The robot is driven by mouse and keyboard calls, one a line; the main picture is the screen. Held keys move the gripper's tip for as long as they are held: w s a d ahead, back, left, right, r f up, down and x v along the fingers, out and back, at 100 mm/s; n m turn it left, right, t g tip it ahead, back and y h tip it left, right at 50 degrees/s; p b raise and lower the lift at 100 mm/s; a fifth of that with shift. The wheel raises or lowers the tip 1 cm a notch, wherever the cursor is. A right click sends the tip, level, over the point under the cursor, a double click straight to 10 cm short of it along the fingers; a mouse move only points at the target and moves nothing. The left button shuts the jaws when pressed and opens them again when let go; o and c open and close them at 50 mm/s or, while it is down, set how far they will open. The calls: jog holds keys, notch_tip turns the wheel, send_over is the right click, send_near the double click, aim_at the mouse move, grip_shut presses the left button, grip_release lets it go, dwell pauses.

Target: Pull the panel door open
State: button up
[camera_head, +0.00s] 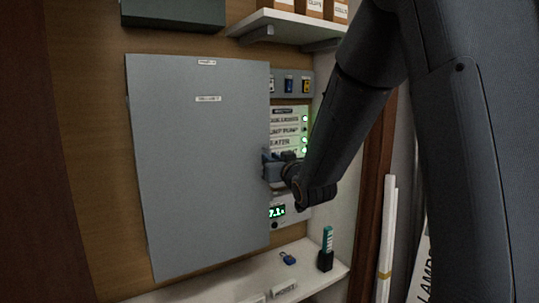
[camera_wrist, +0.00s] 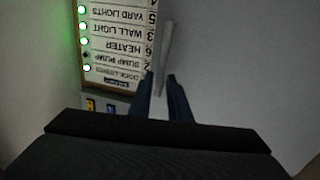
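The grey panel door (camera_head: 200,160) stands partly open in the head view, hinged side not clear. Its right edge is swung out, and the labelled panel (camera_head: 290,128) shows beyond it. My gripper (camera_head: 274,165) is at the door's right edge, about mid-height. In the wrist view, which looks upside down, my gripper's two dark fingers (camera_wrist: 167,95) stand on either side of a light grey handle bar (camera_wrist: 165,50) and appear closed on it. The grey door face (camera_wrist: 235,75) fills the right of that view. The labelled panel (camera_wrist: 118,40) with green lights is at the left.
A shelf (camera_head: 295,25) with boxes hangs above. Below is a white ledge (camera_head: 225,284) with a blue padlock (camera_head: 287,258) and a green-topped item in a black holder (camera_head: 326,250). A white side wall (camera_head: 335,215) stands close at the right. Long white pieces (camera_head: 387,240) lean there.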

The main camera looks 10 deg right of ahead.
jog(key=shift+w+a+p, duration=0.15)
jog(key=shift+w+p, duration=0.15)
jog(key=shift+w, duration=0.8)
jog(key=shift+c, duration=0.4)
grip_shut()
